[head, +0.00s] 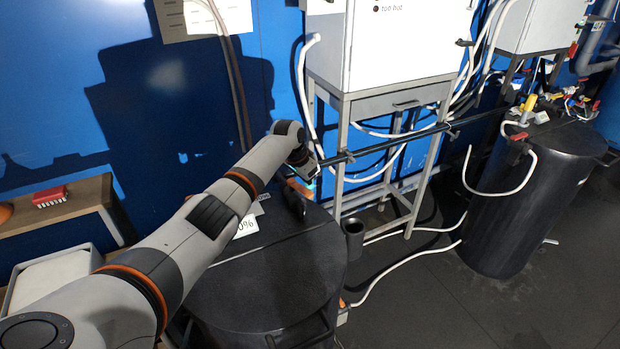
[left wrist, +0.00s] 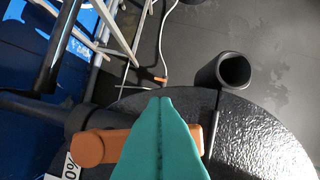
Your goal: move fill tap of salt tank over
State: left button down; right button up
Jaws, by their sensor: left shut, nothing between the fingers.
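The salt tank seems to be the black round-lidded tank (head: 265,275) at the lower middle of the head view, with a partly hidden percent label (head: 246,226). Its dark lid also shows in the left wrist view (left wrist: 255,140). The fill tap seems to be the dark pipe piece with an orange handle (left wrist: 100,147), which lies across the left wrist view behind my fingers. In the head view its dark body (head: 293,200) is at the lid's back edge. My left gripper (left wrist: 163,100) has teal fingers shut together, empty, in front of the handle. I cannot tell if they touch it. My right gripper is not in view.
An open dark pipe (head: 353,228) stands at the tank's right side. A metal stand with a white cabinet (head: 395,40) is behind it. Another black tank (head: 525,200) with hoses and valves stands at right. A shelf (head: 60,215) with a red box is at left.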

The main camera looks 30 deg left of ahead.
pick_arm(q)
jog(key=shift+s+f+m, duration=0.15)
jog(key=shift+s+m, duration=0.25)
jog(key=shift+m, duration=0.3)
jog(key=shift+s+a, duration=0.15)
jog(key=shift+s, duration=0.15)
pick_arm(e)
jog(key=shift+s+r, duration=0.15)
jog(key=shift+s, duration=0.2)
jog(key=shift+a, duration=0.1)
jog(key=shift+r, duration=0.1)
